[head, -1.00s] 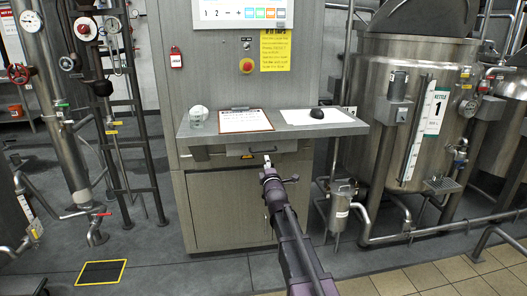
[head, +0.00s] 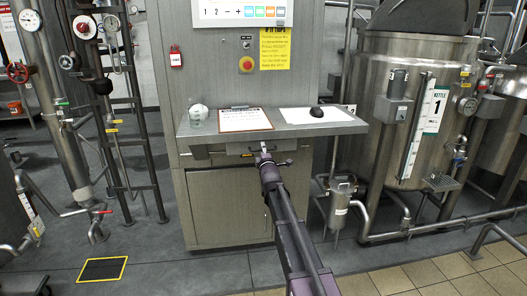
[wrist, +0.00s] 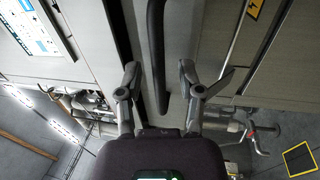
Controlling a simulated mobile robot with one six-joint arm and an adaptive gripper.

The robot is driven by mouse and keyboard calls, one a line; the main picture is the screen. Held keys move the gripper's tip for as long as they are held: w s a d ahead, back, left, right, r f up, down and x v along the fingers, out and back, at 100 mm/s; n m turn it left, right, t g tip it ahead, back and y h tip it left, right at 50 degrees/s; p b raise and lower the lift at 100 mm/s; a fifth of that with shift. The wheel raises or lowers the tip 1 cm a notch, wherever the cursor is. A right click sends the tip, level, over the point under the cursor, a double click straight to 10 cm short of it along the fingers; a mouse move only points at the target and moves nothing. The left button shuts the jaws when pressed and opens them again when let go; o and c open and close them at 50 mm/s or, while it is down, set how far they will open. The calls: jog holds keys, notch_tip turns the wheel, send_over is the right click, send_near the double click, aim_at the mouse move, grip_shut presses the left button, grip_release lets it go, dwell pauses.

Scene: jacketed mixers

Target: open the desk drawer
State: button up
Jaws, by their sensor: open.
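The desk drawer (head: 220,154) is a grey front under the desk's shelf and looks closed. Its dark bar handle (wrist: 157,50) runs up and down in the wrist view. My gripper (head: 263,148) is at the drawer front in the head view and covers much of the handle. In the wrist view my gripper (wrist: 158,72) is open, with one finger on each side of the handle. Gaps show between the handle and both fingers, so it is not gripped.
The shelf (head: 345,122) juts out just above my gripper, bearing a clipboard (head: 245,119), a white sheet and a black mouse (head: 317,112). A cabinet door (head: 225,205) lies below. A steel kettle (head: 410,110) with pipes stands right; a pipe rack (head: 130,120) stands left.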

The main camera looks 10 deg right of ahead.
grip_shut()
jog(key=s, duration=2.1)
jog(key=shift+s, duration=0.2)
grip_release()
jog(key=shift+w, duration=0.15)
